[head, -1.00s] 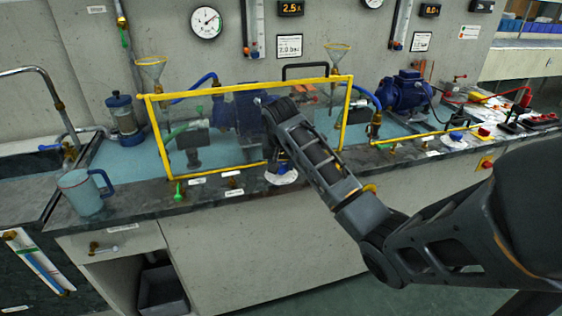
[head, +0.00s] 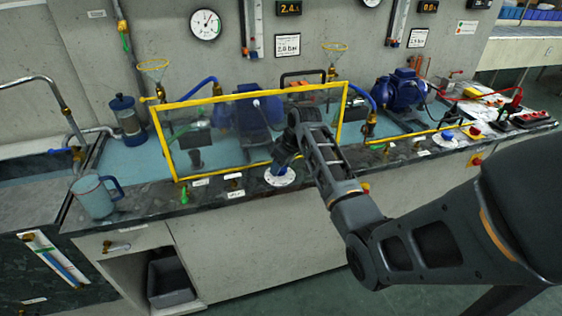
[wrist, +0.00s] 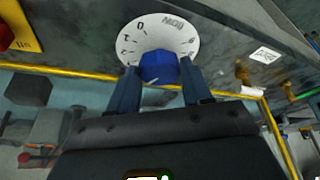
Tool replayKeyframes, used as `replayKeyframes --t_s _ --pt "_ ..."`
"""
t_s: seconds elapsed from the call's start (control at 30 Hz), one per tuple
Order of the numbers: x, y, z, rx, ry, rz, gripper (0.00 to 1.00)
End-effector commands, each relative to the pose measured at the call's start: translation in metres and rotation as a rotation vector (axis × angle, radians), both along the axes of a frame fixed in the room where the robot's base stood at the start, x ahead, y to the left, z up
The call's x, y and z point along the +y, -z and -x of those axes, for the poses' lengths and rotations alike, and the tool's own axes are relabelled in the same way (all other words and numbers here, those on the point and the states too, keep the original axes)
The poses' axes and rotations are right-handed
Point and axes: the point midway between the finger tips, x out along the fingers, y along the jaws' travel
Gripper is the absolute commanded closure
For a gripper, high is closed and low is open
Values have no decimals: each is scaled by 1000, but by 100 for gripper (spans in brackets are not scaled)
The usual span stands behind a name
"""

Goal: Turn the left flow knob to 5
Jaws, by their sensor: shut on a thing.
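The left flow knob (wrist: 160,66) is blue and sits on a round white dial (wrist: 187,43) on the bench front. In the head view the dial (head: 281,180) lies below the yellow-framed guard. My gripper (wrist: 160,80) is shut on the knob, one finger on each side. In the head view my gripper (head: 281,166) comes down over the knob and hides most of it. A 0 and other numerals show along the dial's edge, with FLOW upside down. A short pale line is on the knob's near side; I cannot tell which number it marks.
The yellow-framed clear guard (head: 245,93) stands just behind the dial. A blue jug (head: 93,196) stands at the left. A second white dial (head: 446,138) and a red button (head: 474,130) are farther right. A lit display (head: 289,8) reads about 2.4.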

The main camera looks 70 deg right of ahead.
Motion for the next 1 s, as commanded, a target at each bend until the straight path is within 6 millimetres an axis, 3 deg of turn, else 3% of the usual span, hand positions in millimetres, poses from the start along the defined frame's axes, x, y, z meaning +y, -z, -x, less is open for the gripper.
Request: replayKeyframes --t_s 0.6,1.0 --pt "-4 0 -1 -1 -532 0 81" --pt "-5 0 -1 0 -686 2 81"
